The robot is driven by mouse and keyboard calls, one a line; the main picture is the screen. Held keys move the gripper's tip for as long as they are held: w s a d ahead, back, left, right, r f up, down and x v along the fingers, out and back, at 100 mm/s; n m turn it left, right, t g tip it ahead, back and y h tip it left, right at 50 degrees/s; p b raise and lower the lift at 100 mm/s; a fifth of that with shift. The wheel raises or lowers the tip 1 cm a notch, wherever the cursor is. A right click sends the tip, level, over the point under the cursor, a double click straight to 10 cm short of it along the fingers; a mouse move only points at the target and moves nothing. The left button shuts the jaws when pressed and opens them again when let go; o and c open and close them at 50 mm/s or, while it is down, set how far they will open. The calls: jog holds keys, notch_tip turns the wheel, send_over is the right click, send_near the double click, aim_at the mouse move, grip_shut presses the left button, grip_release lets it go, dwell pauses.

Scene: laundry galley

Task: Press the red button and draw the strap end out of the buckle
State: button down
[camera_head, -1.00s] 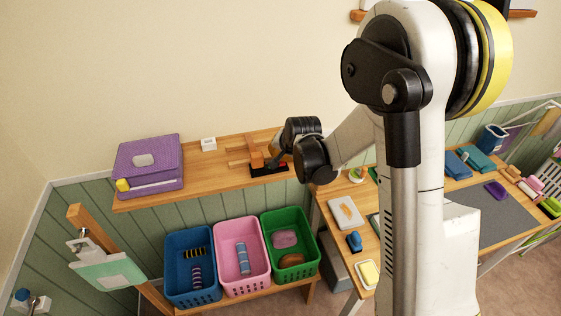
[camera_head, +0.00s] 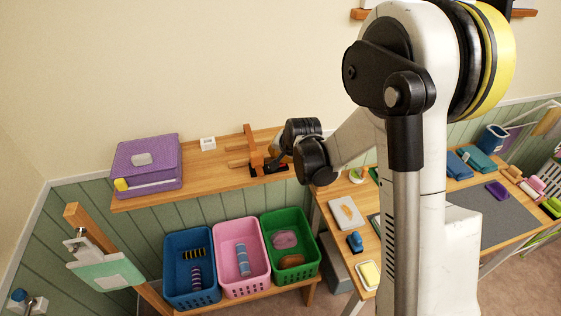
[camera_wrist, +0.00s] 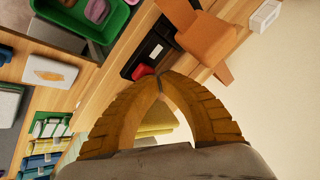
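The black buckle (camera_wrist: 155,40) lies on the wooden shelf; in the head view it (camera_head: 278,168) is partly hidden by my gripper. Its red button (camera_wrist: 142,72) shows at the buckle's near end in the wrist view, just beside my fingertips. The orange-brown strap end (camera_wrist: 205,38) lies right beside the buckle, and it also shows in the head view (camera_head: 256,163). I cannot tell whether any of it is still inside the buckle. My gripper (camera_wrist: 160,79) has its tan ribbed fingertips together, with nothing visible between them. Contact with the button is unclear.
A purple case (camera_head: 147,168) and a small white box (camera_head: 208,143) stand on the shelf to the left. Blue, pink and green baskets (camera_head: 240,223) are below. The shelf between case and strap is mostly clear. A table with small items is at right.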

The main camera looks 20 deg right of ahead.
jog(key=shift+s+f+b, duration=0.15)
jog(key=shift+f+b, duration=0.6)
dwell(0.7)
dwell(0.3)
jog(key=shift+a+r+p, duration=0.15)
jog(key=shift+r+p, duration=0.45)
jog(key=shift+r, duration=0.5)
jog(key=shift+r+p, duration=1.7)
jog(key=shift+r, duration=1.4)
jog(key=shift+f, duration=0.1)
